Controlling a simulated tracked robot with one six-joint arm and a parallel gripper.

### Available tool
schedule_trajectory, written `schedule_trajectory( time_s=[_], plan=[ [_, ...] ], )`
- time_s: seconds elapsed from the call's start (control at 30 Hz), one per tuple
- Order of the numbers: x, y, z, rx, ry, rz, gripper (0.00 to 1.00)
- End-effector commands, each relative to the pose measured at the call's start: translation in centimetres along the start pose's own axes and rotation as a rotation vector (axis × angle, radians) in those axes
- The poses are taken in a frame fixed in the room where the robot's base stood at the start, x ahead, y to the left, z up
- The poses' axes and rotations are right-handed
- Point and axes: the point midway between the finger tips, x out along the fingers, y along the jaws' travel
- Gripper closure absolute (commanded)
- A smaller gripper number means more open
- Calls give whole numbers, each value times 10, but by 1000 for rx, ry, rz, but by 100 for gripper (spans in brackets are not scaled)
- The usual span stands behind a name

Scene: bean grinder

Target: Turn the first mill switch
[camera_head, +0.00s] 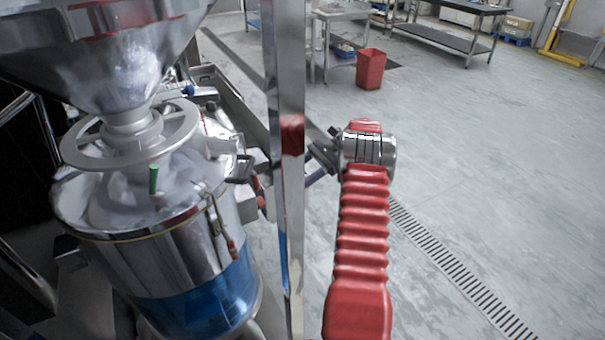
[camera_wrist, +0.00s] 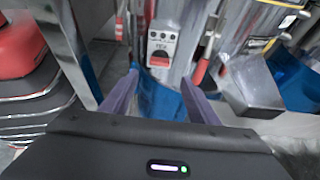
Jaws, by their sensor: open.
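The mill switch (camera_wrist: 160,47) is a small pale box with a dark knob area and red below it, on the mill's metal front. It shows upper middle in the wrist view, between and beyond my fingertips. My gripper (camera_wrist: 160,78) is open, with two purple fingers apart and nothing seen between them. The gap to the switch cannot be judged exactly. In the head view the mill (camera_head: 160,235) is a shiny drum with a blue lower part. There my gripper is mostly hidden behind a metal post, and I cannot make out the switch.
The upright metal post (camera_head: 287,150) stands between the head camera and my gripper. A metal chute-like box (camera_wrist: 250,92) is right of the fingers. A red bin (camera_head: 370,69) and a metal table (camera_head: 440,38) stand farther back. The floor at right is clear, with a drain grate (camera_head: 455,270).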

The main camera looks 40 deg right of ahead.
Motion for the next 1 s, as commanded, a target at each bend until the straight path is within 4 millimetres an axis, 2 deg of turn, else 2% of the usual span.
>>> schedule_trajectory(
  time_s=[0.1,0.33,1.0],
  plan=[
    [-16,0,-1,0,1,-2,45],
    [-33,0,-1,0,0,0,45],
    [-35,0,0,1,0,1,45]
  ],
)
